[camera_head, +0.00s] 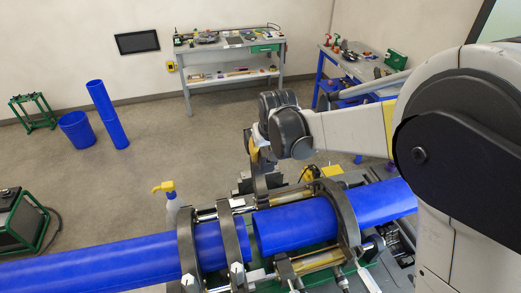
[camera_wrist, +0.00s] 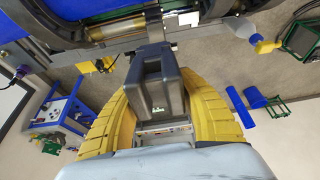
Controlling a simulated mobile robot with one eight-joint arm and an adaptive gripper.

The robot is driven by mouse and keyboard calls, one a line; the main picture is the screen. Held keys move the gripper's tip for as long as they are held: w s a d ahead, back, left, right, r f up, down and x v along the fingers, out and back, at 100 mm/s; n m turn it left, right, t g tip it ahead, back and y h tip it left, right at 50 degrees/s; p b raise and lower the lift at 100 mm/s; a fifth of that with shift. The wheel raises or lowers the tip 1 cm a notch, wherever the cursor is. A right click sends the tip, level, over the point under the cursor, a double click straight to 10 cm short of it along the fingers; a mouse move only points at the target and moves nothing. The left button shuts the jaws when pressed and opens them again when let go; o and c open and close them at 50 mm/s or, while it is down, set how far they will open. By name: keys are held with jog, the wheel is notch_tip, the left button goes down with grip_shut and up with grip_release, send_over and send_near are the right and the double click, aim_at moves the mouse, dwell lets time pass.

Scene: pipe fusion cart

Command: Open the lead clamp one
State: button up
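In the head view, my gripper (camera_head: 258,140) is at the top of a dark curved clamp half (camera_head: 260,178) that stands raised behind the blue pipes. In the wrist view, the yellow fingers of my gripper (camera_wrist: 155,95) lie on both sides of this clamp half's dark blocky end (camera_wrist: 153,75). The fingertips are close to its sides; I cannot tell whether they press on it. Other clamp rings (camera_head: 187,245) (camera_head: 346,210) remain closed over the left pipe (camera_head: 110,262) and the right pipe (camera_head: 295,225). A narrow gap separates the pipe ends.
A spray bottle with a yellow head (camera_head: 165,187) stands beside the left pipe. Workbenches (camera_head: 235,50) (camera_head: 352,62) stand at the back. Blue pipe pieces (camera_head: 77,130) (camera_head: 107,115), a green stand (camera_head: 33,112) and a green-framed box (camera_head: 20,220) are at left. Open floor lies between.

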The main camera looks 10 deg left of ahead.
jog(key=shift+w+a+b, duration=0.1)
jog(key=shift+w+a, duration=0.25)
jog(key=shift+w, duration=0.35)
jog(key=shift+w+a+b, duration=0.15)
jog(key=shift+w+a, duration=0.2)
jog(key=shift+w, duration=0.35)
jog(key=shift+w+a+b, duration=0.1)
jog(key=shift+w+a, duration=0.25)
jog(key=shift+w, duration=0.45)
jog(key=shift+w+a+f+b, duration=0.15)
jog(key=shift+w+a, duration=0.15)
jog(key=shift+w, duration=0.35)
jog(key=shift+w+a+f+b, duration=0.1)
jog(key=shift+w+a+b, duration=0.2)
jog(key=shift+w, duration=0.35)
jog(key=shift+w+a+f+b, duration=0.15)
jog(key=shift+w+a, duration=0.2)
jog(key=shift+w, duration=0.3)
jog(key=shift+w+a+f, duration=0.15)
jog(key=shift+w+a, duration=0.1)
jog(key=shift+w, duration=0.2)
jog(key=shift+w+a+f, duration=0.15)
jog(key=shift+w+a, duration=0.05)
jog(key=shift+w, duration=0.2)
jog(key=o, duration=1.9)
jog(key=shift+r+p, duration=1.5)
jog(key=shift+r, duration=2.05)
